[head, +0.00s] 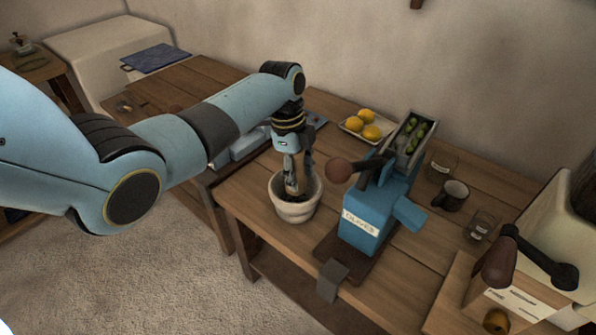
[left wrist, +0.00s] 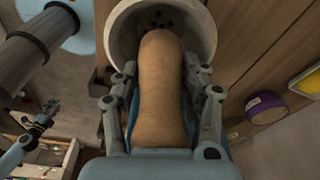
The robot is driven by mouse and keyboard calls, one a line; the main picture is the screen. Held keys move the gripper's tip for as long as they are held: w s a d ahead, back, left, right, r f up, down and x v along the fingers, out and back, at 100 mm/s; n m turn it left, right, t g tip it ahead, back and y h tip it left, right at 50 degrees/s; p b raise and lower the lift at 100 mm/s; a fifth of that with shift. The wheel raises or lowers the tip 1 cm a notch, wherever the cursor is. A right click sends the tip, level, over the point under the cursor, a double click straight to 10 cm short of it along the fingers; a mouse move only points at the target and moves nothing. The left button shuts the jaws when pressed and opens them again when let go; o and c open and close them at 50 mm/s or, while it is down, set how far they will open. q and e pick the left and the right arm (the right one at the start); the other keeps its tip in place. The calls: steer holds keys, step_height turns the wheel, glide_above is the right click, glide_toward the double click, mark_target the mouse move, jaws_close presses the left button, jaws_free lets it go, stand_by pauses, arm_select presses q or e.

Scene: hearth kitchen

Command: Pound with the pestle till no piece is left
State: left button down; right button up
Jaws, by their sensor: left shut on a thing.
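My left gripper (head: 296,188) is shut on the wooden pestle (head: 293,178), above the pale stone mortar (head: 297,211) on the table. The pestle is upright with its lower part inside the mortar. In the left wrist view the pestle (left wrist: 162,90) lies between the two fingers, and its rounded end covers part of the mortar (left wrist: 207,30). Several dark pieces (left wrist: 158,22) show on the mortar's floor past the pestle; others may be hidden behind it. A small dark-fingered gripper (left wrist: 44,114), apparently my right one, shows at the left of the wrist view.
A blue machine (head: 370,212) with a wooden-knobbed lever and a hopper of green fruit stands close right of the mortar. Beyond are a tray of yellow fruit (head: 366,130), a dark mug (head: 452,195) and glasses (head: 481,226). A cream machine (head: 540,250) stands far right.

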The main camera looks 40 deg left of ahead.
arm_select(q)
steer(key=shift+f+b, duration=1.55)
steer(key=shift+f, duration=0.6)
step_height(320, 180, up, 5)
steer(key=p, duration=0.5)
steer(key=shift+f, duration=0.15)
steer(key=shift+f, duration=0.1)
steer(key=shift+f+b, duration=1.7)
steer(key=shift+f, duration=0.55)
step_height(320, 180, up, 5)
steer(key=p, duration=0.5)
steer(key=shift+f, duration=0.2)
